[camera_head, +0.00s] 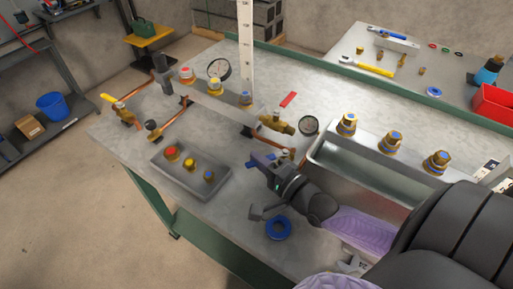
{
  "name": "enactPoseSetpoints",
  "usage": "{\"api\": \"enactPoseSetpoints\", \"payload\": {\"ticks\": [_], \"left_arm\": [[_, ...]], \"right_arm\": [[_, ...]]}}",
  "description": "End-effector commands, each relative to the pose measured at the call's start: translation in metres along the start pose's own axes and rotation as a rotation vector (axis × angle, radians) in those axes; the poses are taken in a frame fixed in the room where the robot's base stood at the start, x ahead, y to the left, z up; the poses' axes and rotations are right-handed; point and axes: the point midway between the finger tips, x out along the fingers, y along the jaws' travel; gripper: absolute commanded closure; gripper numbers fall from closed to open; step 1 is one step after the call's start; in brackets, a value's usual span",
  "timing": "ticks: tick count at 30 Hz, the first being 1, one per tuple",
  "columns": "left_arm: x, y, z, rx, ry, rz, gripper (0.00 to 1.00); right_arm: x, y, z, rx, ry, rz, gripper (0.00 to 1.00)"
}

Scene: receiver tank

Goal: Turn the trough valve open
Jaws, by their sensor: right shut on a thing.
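My right gripper (265,160) reaches in from the lower right and is shut at the near left corner of the metal trough (323,153). A small brass valve (286,154) sits right at its fingers, at the end of a short copper pipe, and looks like the trough valve. The gripper hides most of it and its handle, so I cannot see how far the handle is turned. Another brass valve (277,123) with a red lever (288,100) stands behind, clear of the gripper. My left gripper is not in view.
A grey tray (163,165) with several capped fittings lies to the left. Several brass fittings (387,143) line the trough's far side. A blue ring (278,228) lies on the bench below my wrist.

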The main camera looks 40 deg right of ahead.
Motion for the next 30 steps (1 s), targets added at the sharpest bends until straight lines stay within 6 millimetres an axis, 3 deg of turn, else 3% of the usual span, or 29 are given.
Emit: {"api": "enactPoseSetpoints", "payload": {"ticks": [23,24,27,28,30], "left_arm": [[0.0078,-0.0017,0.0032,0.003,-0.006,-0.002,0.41],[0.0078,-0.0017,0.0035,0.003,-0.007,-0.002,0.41],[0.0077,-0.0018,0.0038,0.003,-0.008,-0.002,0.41],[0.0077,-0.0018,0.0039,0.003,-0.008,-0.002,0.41],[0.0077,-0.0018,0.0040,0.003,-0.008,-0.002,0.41]], "right_arm": [[-0.0054,0.0014,0.0018,0.000,-0.086,0.005,1.00],[-0.0054,0.0013,0.0019,0.000,-0.086,0.005,0.80],[-0.0052,0.0009,0.0019,0.000,-0.086,0.003,0.59],[-0.0052,0.0008,0.0019,0.000,-0.086,0.003,0.53],[-0.0051,0.0005,0.0019,0.000,-0.086,0.002,0.53]]}}
